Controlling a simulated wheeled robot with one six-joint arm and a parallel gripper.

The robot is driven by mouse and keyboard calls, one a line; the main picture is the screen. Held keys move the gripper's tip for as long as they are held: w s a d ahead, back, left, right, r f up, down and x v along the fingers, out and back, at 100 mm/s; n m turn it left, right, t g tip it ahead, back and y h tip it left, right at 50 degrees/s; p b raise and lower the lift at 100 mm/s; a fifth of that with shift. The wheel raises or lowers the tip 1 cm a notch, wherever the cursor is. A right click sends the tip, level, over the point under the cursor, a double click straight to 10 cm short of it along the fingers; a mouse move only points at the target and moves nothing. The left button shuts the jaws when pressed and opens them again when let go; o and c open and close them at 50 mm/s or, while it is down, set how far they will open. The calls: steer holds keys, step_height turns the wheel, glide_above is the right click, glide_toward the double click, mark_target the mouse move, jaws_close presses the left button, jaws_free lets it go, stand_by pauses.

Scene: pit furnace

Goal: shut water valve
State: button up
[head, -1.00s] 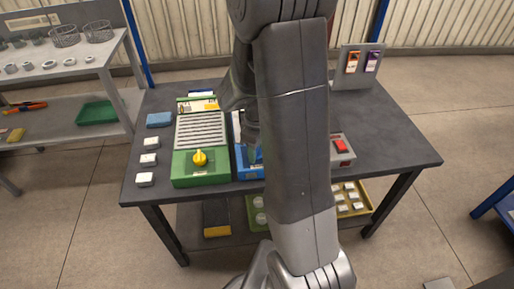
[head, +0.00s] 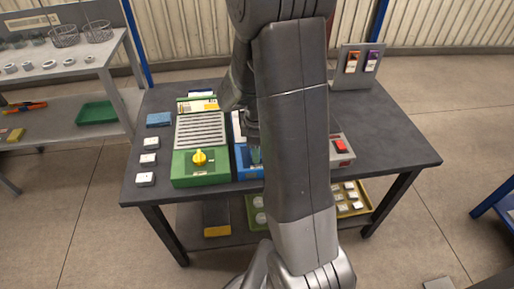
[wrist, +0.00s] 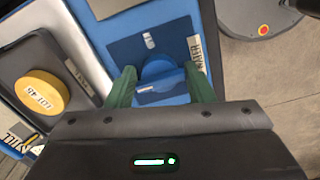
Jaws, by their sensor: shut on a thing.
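The water valve is a blue round knob with a raised grip bar (wrist: 160,82), on a dark blue plate with a "WATER" label (wrist: 197,53) in the wrist view. My gripper (wrist: 161,88) has its green fingers on either side of the bar and is shut on it. In the head view, the blue valve unit (head: 243,170) stands on the dark table, right of a green unit. My arm hides most of it there. Part of my gripper (head: 256,156) shows beside my arm, over the blue unit.
The green unit (head: 186,181) has a yellow knob (head: 199,157). A red-button box (head: 341,150) is right of my arm. White blocks (head: 146,179) line the left table edge. A yellow disc (wrist: 42,90) lies left in the wrist view. The table's right part is clear.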

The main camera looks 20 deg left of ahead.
steer(key=shift+r, duration=0.1)
steer(key=o, duration=0.7)
step_height(320, 180, up, 14)
steer(key=p, duration=0.1)
steer(key=shift+p, duration=0.35)
steer(key=shift+f, duration=0.25)
step_height(320, 180, down, 14)
steer(key=shift+r+b, duration=0.1)
steer(key=shift+b, duration=0.8)
steer(key=shift+r, duration=0.1)
